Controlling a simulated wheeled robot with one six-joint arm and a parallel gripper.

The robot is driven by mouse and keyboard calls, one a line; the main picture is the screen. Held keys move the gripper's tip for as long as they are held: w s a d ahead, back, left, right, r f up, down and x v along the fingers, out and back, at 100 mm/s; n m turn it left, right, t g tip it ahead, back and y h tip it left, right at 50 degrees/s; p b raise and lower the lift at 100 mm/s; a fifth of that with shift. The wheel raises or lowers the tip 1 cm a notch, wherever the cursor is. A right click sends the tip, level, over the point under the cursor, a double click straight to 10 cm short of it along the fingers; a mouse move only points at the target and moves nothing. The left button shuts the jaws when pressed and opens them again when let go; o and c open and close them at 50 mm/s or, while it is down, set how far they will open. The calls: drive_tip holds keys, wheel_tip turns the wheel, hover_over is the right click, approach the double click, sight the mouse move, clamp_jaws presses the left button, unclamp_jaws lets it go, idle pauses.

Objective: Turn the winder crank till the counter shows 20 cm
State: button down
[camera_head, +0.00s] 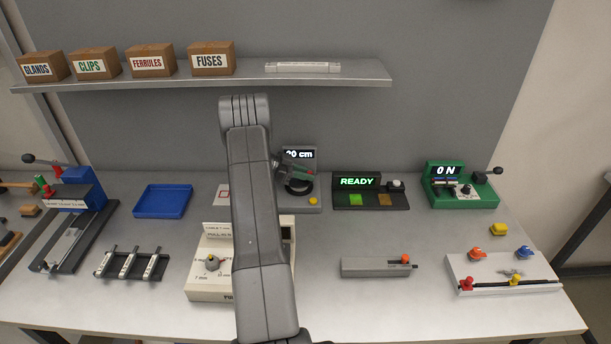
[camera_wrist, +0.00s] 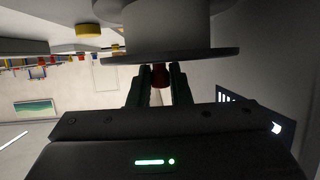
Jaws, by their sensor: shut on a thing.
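The winder (camera_head: 316,206) stands at the back middle of the table, partly behind my arm. Its counter (camera_head: 302,154) shows what looks like "20 cm", with the first digit partly covered. My gripper (camera_head: 303,172) is at the winder, just below the counter. In the wrist view my gripper (camera_wrist: 160,84) has its two dark fingers shut on a red crank knob (camera_wrist: 158,74). Above the knob is a wide dark disc (camera_wrist: 170,56) of the winder. The crank's arm is not clearly visible.
A blue tray (camera_head: 163,201) lies to the left. A cream box (camera_head: 208,285) stands in front, partly behind my arm. A shelf (camera_head: 350,73) with boxes hangs above.

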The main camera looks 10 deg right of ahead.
drive_tip(key=shift+s+m+g, duration=0.1)
drive_tip(key=shift+m+g, duration=0.3)
drive_tip(key=shift+g, duration=0.1)
drive_tip(key=c, duration=1.6)
unclamp_jaws()
drive_tip(key=shift+a, duration=0.15)
drive_tip(key=b+v, duration=0.3)
drive_tip(key=v, duration=1)
drive_tip(key=shift+a+r+b, duration=0.2)
drive_tip(key=shift+r+b, duration=0.1)
drive_tip(key=shift+b, duration=0.05)
drive_tip(key=shift+d, duration=0.15)
drive_tip(key=p+x, duration=0.3)
drive_tip(key=x, duration=1)
drive_tip(key=shift+d+f, duration=0.15)
drive_tip(key=shift+f, duration=0.15)
